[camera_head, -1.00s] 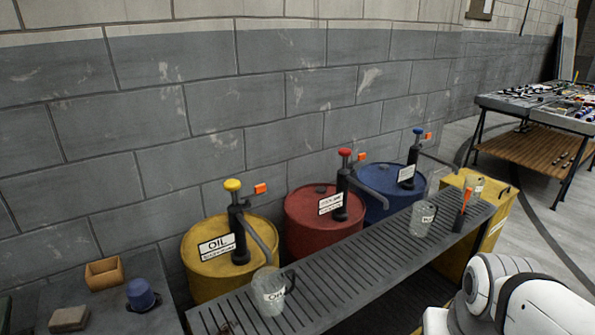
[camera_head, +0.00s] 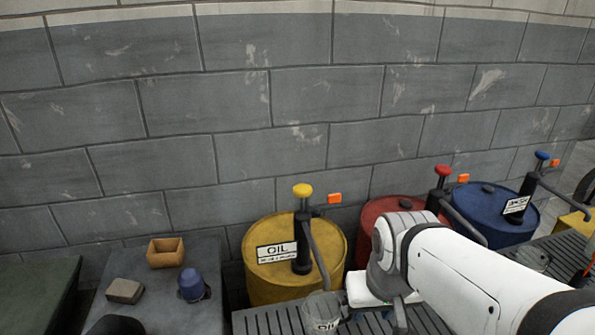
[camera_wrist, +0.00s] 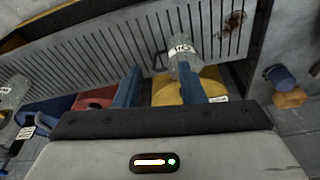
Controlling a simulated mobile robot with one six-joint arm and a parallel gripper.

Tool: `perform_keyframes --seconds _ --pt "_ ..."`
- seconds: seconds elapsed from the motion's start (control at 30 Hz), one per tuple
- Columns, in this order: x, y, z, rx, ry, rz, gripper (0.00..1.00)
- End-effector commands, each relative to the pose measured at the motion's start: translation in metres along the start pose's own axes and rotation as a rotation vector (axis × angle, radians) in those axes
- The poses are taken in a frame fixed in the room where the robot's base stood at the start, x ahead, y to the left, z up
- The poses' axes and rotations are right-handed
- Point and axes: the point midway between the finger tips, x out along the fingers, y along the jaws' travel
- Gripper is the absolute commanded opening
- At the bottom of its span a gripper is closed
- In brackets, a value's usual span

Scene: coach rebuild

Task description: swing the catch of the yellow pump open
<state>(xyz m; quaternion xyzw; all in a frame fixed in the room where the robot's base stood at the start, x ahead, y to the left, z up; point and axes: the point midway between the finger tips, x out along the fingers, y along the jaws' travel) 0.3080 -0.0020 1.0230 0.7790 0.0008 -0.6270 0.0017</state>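The yellow pump is a black post with a yellow knob (camera_head: 302,190) on the yellow oil drum (camera_head: 265,285). Its catch is a small orange tab (camera_head: 334,198) on a short arm at the post's right side, below knob height. The spout curves down towards a clear jug marked OIL (camera_head: 322,312). My gripper, at the end of the white arm, is right of and lower than the catch, apart from it. In the wrist view my gripper (camera_wrist: 160,68) has its two blue fingers apart, with the jug (camera_wrist: 182,62) and the yellow drum (camera_wrist: 172,92) beyond them. The catch is not clear there.
A red drum (camera_head: 375,222) and a blue drum (camera_head: 480,225) with similar pumps stand to the right. A slatted grey bench (camera_head: 265,322) runs in front. A wooden box (camera_head: 165,252) and blue cup (camera_head: 192,284) sit at left. A block wall (camera_head: 230,110) stands close behind.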

Motion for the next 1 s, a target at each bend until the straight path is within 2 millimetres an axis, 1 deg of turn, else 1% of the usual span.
perform_keyframes --seconds 0.27,0.37,0.47,0.53,0.57,0.67,0.7,0.77,0.8,0.87,0.9,0.97,1.0 --pt "-0.001 0.0 0.0 0.001 0.002 0.0 0.36" --pt "-0.002 0.0 -0.002 -0.001 0.002 0.0 0.44" --pt "-0.007 0.0 -0.017 -0.007 0.006 -0.004 0.52" --pt "-0.013 -0.008 -0.039 -0.011 0.013 -0.008 0.58" --pt "-0.016 -0.009 -0.051 -0.017 0.018 -0.011 0.58" --pt "-0.024 -0.011 -0.102 -0.041 0.036 -0.024 0.58" --pt "-0.025 -0.011 -0.124 -0.053 0.044 -0.028 0.58" --pt "-0.025 -0.01 -0.158 -0.069 0.059 -0.035 0.58" --pt "-0.024 -0.01 -0.18 -0.08 0.068 -0.039 0.58" --pt "-0.02 -0.009 -0.213 -0.096 0.084 -0.044 0.58" --pt "-0.016 -0.008 -0.234 -0.106 0.094 -0.047 0.58" --pt "-0.009 -0.006 -0.264 -0.121 0.109 -0.051 0.58" --pt "-0.003 -0.005 -0.282 -0.13 0.118 -0.053 0.58"
